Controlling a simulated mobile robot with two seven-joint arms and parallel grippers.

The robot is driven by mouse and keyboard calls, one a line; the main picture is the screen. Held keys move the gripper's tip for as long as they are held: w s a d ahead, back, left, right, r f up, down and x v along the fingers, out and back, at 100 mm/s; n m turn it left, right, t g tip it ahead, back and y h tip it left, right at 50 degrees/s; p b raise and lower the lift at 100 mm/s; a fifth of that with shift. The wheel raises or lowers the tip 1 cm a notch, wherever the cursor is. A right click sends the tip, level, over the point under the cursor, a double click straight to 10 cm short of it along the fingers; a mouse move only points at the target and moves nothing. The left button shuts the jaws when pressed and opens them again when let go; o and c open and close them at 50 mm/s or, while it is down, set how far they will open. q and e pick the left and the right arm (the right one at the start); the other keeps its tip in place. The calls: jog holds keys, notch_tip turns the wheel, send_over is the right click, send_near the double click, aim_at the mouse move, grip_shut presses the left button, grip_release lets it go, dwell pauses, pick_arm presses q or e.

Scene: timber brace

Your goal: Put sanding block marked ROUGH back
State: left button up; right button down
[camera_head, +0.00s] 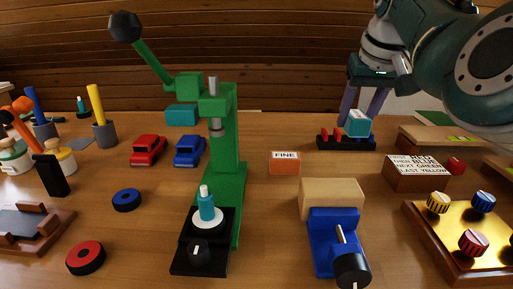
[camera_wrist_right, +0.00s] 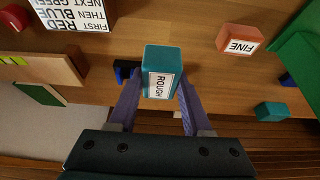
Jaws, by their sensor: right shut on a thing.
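The teal sanding block marked ROUGH (camera_wrist_right: 161,75) is between the purple fingers of my right gripper (camera_wrist_right: 158,98), label facing the wrist camera. In the head view, my right gripper (camera_head: 361,112) comes down from the upper right, shut on this block (camera_head: 358,124). The block is at the right end of a low black rack (camera_head: 346,145) with red parts; I cannot tell whether it touches the rack. An orange block marked FINE (camera_head: 285,164) lies apart on the table, and also shows in the wrist view (camera_wrist_right: 240,39). My left gripper is not in view.
A green lever press (camera_head: 228,170) stands left of centre. A blue vise (camera_head: 334,245) with a wooden block (camera_head: 332,196) is in front. A lettered sign block (camera_head: 418,172) and a knob board (camera_head: 440,235) are at right. Another teal block (camera_head: 182,115) lies behind the toy cars.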

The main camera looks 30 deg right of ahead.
jog(key=b, duration=0.1)
send_over(344, 167)
jog(key=s, duration=0.1)
jog(key=f, duration=0.2)
jog(key=a+f, duration=0.1)
jog(key=f, duration=0.1)
jog(key=shift+s+f, duration=0.15)
jog(key=shift+f, duration=0.15)
notch_tip(344, 167, down, 4)
jog(key=shift+f+b, duration=0.25)
jog(key=shift+b, duration=0.55)
jog(key=shift+d+r, duration=0.1)
jog(key=c, duration=0.8)
grip_release()
jog(key=shift+f, duration=0.2)
jog(key=o, duration=0.5)
jog(key=shift+c, duration=0.2)
jog(key=shift+r, duration=0.1)
